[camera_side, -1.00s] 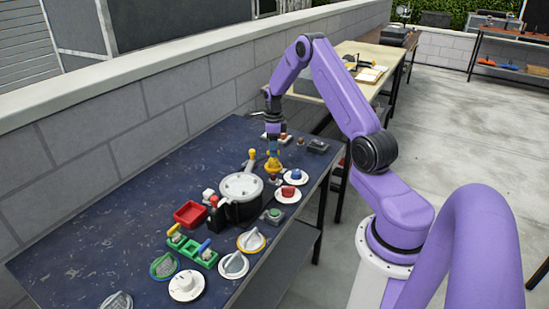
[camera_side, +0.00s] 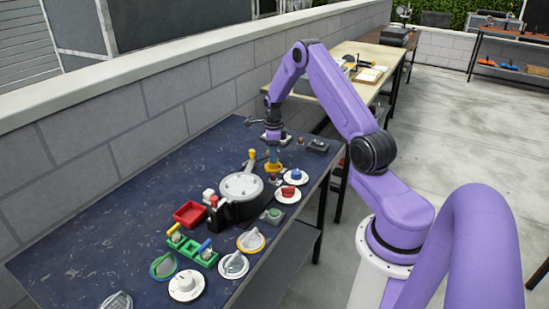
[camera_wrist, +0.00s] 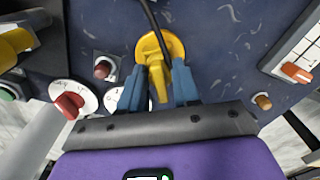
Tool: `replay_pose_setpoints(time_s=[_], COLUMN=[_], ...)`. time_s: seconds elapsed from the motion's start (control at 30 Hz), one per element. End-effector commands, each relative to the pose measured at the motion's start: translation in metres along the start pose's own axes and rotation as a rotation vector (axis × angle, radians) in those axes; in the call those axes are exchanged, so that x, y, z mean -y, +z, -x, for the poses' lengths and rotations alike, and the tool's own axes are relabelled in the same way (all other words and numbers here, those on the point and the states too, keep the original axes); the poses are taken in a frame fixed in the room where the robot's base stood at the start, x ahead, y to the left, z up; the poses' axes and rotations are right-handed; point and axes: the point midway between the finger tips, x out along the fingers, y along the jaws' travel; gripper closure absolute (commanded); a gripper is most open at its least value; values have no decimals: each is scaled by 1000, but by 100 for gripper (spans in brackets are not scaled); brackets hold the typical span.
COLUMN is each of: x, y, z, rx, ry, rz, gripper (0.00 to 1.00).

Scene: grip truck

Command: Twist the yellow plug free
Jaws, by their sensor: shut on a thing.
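The yellow plug (camera_wrist: 151,47) shows in the wrist view as a round yellow disc with a raised yellow grip, and a black cable crosses over it. My gripper (camera_wrist: 158,80) has its two blue fingers on either side of the raised grip, shut on it. In the side view the plug (camera_side: 274,170) sits toward the far right of the dark blue table, with my gripper (camera_side: 273,154) pointing straight down onto it. The fingers partly hide the plug, and its seat underneath is hidden.
On the dark table (camera_side: 110,210), a blue-knobbed dial (camera_side: 295,176) and a red-knobbed dial (camera_side: 289,194) stand close by.

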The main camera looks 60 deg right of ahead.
Motion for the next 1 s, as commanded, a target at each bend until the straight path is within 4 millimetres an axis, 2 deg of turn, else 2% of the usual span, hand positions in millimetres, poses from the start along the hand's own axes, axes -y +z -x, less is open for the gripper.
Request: replay_pose_setpoints(time_s=[0.13, 1.0], x=[-1, -3], y=[-1, -2], z=[-2, -4], rx=[-2, -2], ry=[3, 9], rz=[36, 577], gripper=[96, 96])
